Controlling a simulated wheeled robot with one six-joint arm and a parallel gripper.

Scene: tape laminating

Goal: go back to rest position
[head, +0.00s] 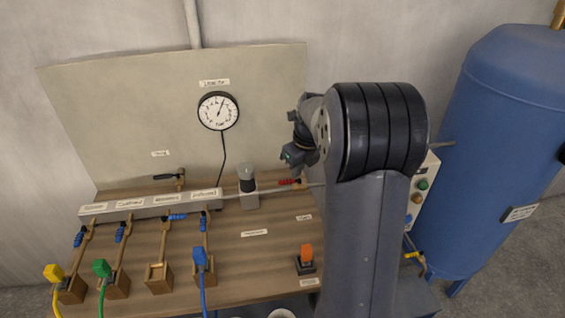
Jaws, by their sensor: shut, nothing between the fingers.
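My arm rises in the middle right of the head view and bends over to the left at its top. My gripper (288,158) is at the end of it, small and dark, in front of the beige back panel (120,100). It is shut and holds nothing that I can see. It is above the wooden bench (245,275) and apart from it. My arm hides part of the bench's right side and of what stands behind it.
A gauge (218,111) hangs on the panel. A grey manifold (150,206) with blue-handled valves crosses the bench. Yellow (53,273), green (102,268) and blue (201,258) connectors stand in front. An orange switch (306,255) is near my arm. A blue tank (505,150) stands at right.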

